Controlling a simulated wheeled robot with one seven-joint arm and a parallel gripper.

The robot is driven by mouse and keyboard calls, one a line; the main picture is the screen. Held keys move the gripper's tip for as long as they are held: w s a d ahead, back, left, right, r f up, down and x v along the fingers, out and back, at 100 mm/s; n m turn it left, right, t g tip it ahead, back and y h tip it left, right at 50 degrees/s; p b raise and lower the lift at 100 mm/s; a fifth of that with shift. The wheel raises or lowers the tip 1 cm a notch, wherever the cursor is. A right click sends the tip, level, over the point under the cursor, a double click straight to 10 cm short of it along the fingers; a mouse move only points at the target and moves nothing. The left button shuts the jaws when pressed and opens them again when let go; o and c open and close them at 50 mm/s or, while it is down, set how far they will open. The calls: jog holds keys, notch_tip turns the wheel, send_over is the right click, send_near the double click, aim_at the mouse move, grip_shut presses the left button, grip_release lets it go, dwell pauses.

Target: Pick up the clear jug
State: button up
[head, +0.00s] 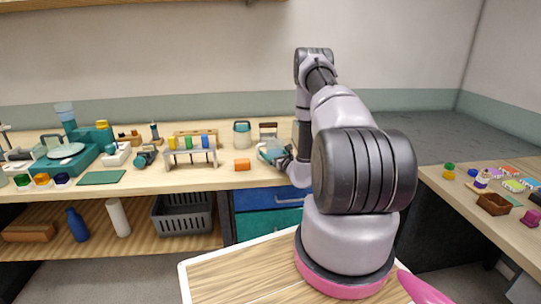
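A clear, greenish jug-like vessel (242,136) with a darker top stands upright toward the back of the long bench, left of my arm. My gripper (270,152) is low over the bench, to the right of and nearer than this vessel, and apart from it. A pale teal shape shows at the gripper's end; I cannot tell whether it is part of the gripper or a thing between the fingers. The fingers are too small and partly hidden by my wrist to tell if they are open.
A rack with coloured tubes (190,155) stands farther left. A small brown stand (268,130) is behind the gripper. A green mat (101,177) lies at left. A grey crate (183,215) is on the shelf below.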

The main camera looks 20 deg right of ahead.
jog(key=shift+w, duration=0.8)
jog(key=c, duration=1.5)
jog(key=shift+r, duration=5.05)
